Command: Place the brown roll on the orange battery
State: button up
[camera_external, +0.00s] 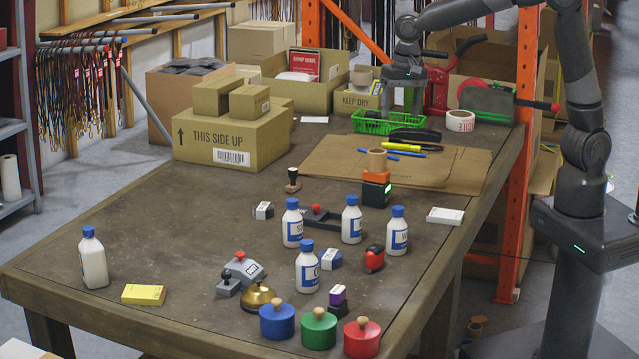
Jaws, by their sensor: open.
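The battery stands on the table in front of the cardboard sheet. My gripper (402,108) is at the back of the table, over or just behind the green basket (380,124), pointing down.
Several white bottles with blue caps (352,222) stand in front of the battery. The flat cardboard sheet (330,165) carries blue and yellow pens and a black tool. Stacked boxes (230,140) stand at the back left. The table's left middle is clear.

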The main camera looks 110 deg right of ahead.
jog(key=s+a+r+n+t, duration=0.2)
jog(key=s+a+n, duration=0.6)
jog(key=s+a, duration=0.2)
jog(key=s+a+r+n+t, duration=0.2)
jog(key=s+a+n, duration=0.7)
jog(key=a, duration=0.4)
jog(key=shift+s+a+r+n+t, duration=0.25)
jog(key=shift+s+r+n+t, duration=0.05)
jog(key=shift+s, duration=0.3)
